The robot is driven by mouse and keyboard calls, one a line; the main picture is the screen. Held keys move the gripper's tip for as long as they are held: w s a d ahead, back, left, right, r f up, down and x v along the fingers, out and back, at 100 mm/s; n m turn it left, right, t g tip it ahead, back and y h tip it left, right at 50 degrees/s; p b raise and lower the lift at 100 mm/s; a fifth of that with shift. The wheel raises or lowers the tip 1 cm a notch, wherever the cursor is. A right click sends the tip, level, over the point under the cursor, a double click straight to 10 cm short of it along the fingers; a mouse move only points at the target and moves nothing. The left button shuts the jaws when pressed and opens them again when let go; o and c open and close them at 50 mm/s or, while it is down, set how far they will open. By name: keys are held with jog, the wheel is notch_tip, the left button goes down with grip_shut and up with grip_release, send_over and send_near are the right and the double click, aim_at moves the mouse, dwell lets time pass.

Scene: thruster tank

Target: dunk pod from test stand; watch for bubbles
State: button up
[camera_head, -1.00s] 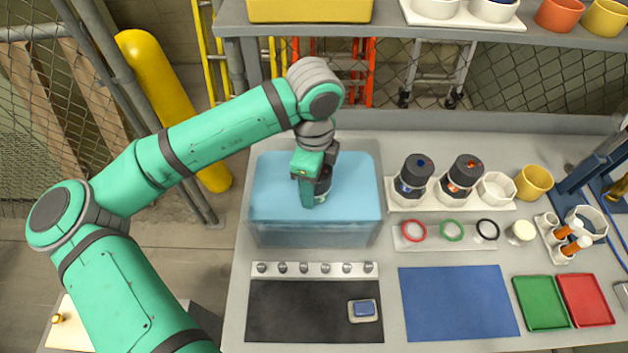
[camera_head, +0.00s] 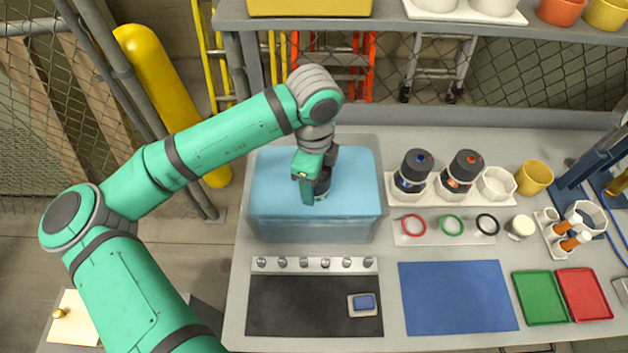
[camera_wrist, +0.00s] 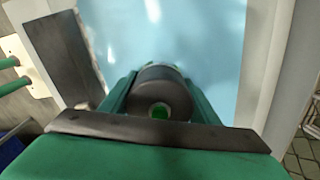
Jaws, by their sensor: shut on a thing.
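My gripper (camera_head: 310,190) is shut on a dark cylindrical pod (camera_head: 323,184) over the blue water of the clear tank (camera_head: 310,230). In the wrist view the pod (camera_wrist: 158,80) sits between the fingers, with a green spot on its near end. Blue water lies beyond it. I cannot tell how far the pod is in the water, and no bubbles can be made out. The pale test stand (camera_head: 437,199) is right of the tank. It carries a blue-marked pod (camera_head: 412,172), an orange-marked pod (camera_head: 461,173) and an empty-looking white octagonal seat (camera_head: 496,184).
Red, green and black rings (camera_head: 450,226) lie in front of the stand. A black mat (camera_head: 290,307) with a blue-topped block (camera_head: 364,304), a blue mat (camera_head: 457,298) and green and red trays (camera_head: 541,298) are nearer. A shelf (camera_head: 400,22) spans the back.

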jog(key=shift+f, duration=0.75)
jog(key=shift+f, duration=0.1)
jog(key=shift+f, duration=0.8)
jog(key=shift+f, duration=0.15)
jog(key=shift+f, duration=0.75)
dwell(5.5)
